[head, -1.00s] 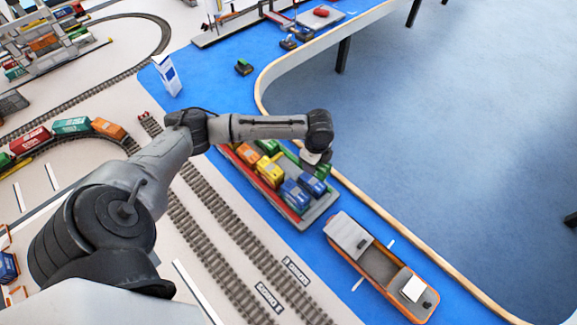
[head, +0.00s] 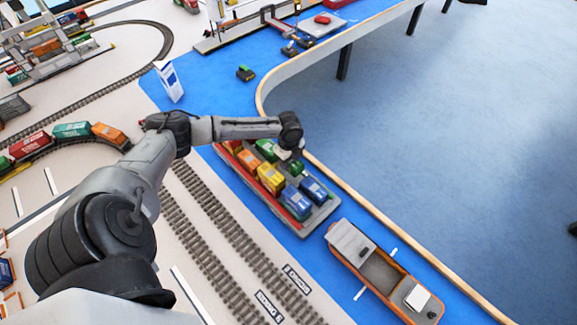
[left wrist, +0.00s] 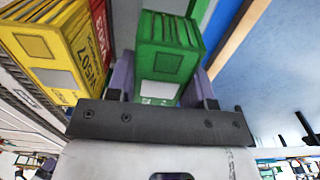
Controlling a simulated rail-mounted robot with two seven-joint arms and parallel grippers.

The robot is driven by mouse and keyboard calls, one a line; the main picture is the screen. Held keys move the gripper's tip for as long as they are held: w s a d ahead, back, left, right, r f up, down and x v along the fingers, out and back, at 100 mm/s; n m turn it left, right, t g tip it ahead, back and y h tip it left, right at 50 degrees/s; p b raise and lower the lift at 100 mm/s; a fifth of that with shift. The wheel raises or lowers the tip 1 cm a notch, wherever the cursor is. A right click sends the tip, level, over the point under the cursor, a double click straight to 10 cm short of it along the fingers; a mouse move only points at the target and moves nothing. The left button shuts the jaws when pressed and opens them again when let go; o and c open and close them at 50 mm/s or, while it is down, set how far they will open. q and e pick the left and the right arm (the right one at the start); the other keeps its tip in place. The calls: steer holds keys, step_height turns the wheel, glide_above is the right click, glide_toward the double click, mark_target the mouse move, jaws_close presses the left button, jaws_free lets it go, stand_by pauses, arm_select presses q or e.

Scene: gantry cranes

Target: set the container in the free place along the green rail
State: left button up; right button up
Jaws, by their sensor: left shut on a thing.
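My left gripper (head: 296,163) is over the right-hand row of the container barge (head: 312,222). It is shut on a green container; in the left wrist view this green container (left wrist: 168,45) sits between the two fingers. A yellow container (left wrist: 60,45) stands left of it there, with red beyond. The arm partly hides the right row and the green rail. I cannot tell whether the held container touches the deck.
An orange boat (head: 378,272) lies nearer on the blue strip. A wooden table edge (head: 355,188) runs along the right. Rail tracks (head: 225,235) run on the left, with a train (head: 72,130) further left. A white tower (head: 169,82) stands behind the arm.

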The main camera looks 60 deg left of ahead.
arm_select(q)
steer(key=shift+a+f+b, duration=0.1)
steer(key=shift+f+b, duration=0.2)
steer(key=shift+f, duration=1.75)
steer(key=o, duration=1)
steer(key=shift+f, duration=0.15)
steer(key=shift+c, duration=0.2)
step_height(320, 180, up, 11)
steer(key=shift+p, duration=0.8)
steer(key=shift+r, duration=0.7)
